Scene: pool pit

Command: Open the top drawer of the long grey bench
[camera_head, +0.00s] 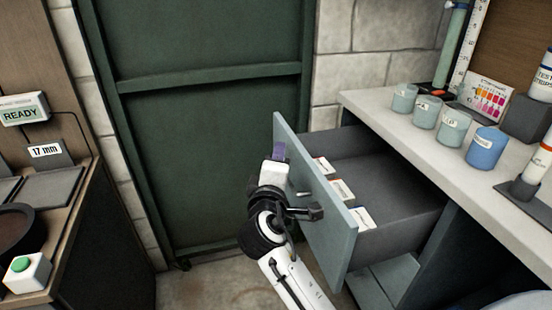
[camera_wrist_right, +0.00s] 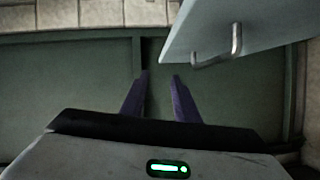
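The top drawer (camera_head: 385,175) of the long grey bench (camera_head: 440,138) stands pulled well out in the head view. Its pale blue-grey front panel (camera_head: 325,215) faces left, and it also shows at the upper right of the right wrist view (camera_wrist_right: 250,25). The metal bar handle (camera_wrist_right: 222,50) is on that panel. My right gripper (camera_head: 279,151) is beside the panel's outer face. In the right wrist view its purple fingers (camera_wrist_right: 160,78) are apart with nothing between them, and the handle lies to their right, clear of them. My left gripper is not in view.
Several small labelled boxes (camera_head: 341,190) lie in the drawer. Several cups (camera_head: 453,128) stand on the bench top. A dark green door (camera_head: 210,130) is behind. A wooden counter (camera_head: 70,215) with a green button box (camera_head: 25,272) is at left. Floor shows between counter and drawer.

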